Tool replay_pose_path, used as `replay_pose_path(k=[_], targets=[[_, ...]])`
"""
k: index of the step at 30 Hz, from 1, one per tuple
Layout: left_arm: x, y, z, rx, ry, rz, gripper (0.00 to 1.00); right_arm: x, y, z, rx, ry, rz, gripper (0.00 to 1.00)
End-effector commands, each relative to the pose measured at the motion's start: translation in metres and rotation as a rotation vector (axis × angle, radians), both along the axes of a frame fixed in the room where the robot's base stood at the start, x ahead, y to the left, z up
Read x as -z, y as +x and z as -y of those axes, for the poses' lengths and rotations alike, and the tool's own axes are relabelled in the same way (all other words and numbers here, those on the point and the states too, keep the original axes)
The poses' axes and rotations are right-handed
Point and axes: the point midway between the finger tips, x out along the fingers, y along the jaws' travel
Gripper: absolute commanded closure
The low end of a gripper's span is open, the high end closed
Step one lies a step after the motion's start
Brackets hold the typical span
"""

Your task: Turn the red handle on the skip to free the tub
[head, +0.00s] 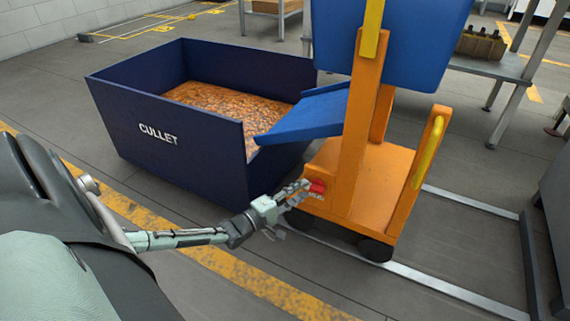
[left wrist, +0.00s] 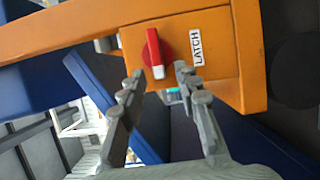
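The red handle (head: 317,187) is on the lower side of the skip's orange frame (head: 356,120). In the left wrist view the handle (left wrist: 153,46) is a red lever with a white end on a red disc, beside a label reading LATCH (left wrist: 196,38). My left gripper (head: 302,188) reaches it from the left. In the left wrist view the fingers of this gripper (left wrist: 160,73) are open, one each side of the handle's white end, with gaps visible; whether they reach its depth is unclear. The blue tub (head: 420,45) sits high on the frame. My right gripper is not in view.
A dark blue bin (head: 185,145) marked CULLET, holding orange-brown pieces, stands left of the skip. A blue chute (head: 303,116) slopes over its edge. Floor rails (head: 450,290) run by the skip's wheels. A table with bottles (head: 481,45) stands back right.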

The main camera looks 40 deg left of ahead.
Motion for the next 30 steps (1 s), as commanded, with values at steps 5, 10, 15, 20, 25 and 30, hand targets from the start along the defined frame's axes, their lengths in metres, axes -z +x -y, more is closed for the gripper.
replay_pose_path(k=[5, 10, 15, 20, 25, 30], targets=[[0.002, -0.039, -0.006, 0.002, 0.002, -0.005, 0.68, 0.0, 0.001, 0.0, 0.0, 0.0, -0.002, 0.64], [0.001, -0.073, -0.012, 0.001, 0.002, -0.004, 0.68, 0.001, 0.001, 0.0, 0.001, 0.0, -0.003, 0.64], [0.001, -0.095, -0.015, 0.0, 0.0, -0.001, 0.68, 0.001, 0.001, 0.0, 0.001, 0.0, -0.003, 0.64], [0.0, -0.103, -0.016, 0.0, 0.001, 0.001, 0.68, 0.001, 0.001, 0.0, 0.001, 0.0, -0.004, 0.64], [0.0, -0.103, -0.016, 0.0, 0.001, 0.001, 0.68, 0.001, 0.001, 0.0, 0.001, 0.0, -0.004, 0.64], [0.0, -0.103, -0.016, 0.0, 0.001, 0.001, 0.68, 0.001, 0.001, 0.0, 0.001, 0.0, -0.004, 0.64]])
